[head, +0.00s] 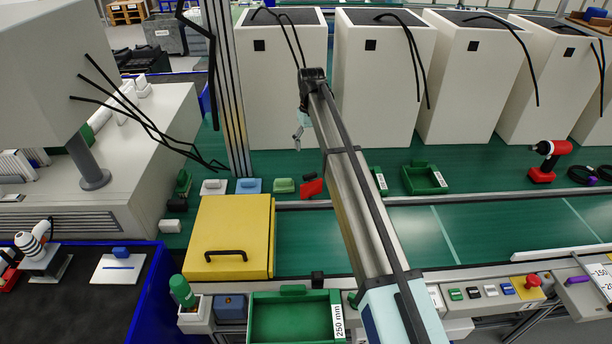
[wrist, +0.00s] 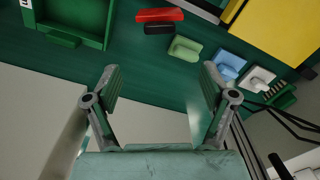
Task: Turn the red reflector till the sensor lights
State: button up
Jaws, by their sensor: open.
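The red reflector (head: 312,188) is a small red block on the green table, left of my arm in the head view. It shows at the top of the wrist view (wrist: 160,15), beside a small black block (wrist: 165,28). I cannot tell which thing is the sensor, and I see no light clearly lit. My gripper (wrist: 160,80) is open and empty, with its two fingers wide apart and the red reflector beyond their tips. In the head view my gripper (head: 299,132) hangs behind the reflector, in front of the white cabinets, apart from it.
A green block (head: 284,185), a blue block (head: 248,186) and a white block (head: 214,187) stand in a row left of the reflector. A yellow box (head: 228,236) with a black handle is in front. Green bins (head: 425,179) lie to the right. White cabinets (head: 383,80) line the back.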

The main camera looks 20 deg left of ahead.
aim_at(310, 174)
notch_tip(310, 174, down, 15)
jog(key=p, duration=0.4)
jog(key=c, duration=1.2)
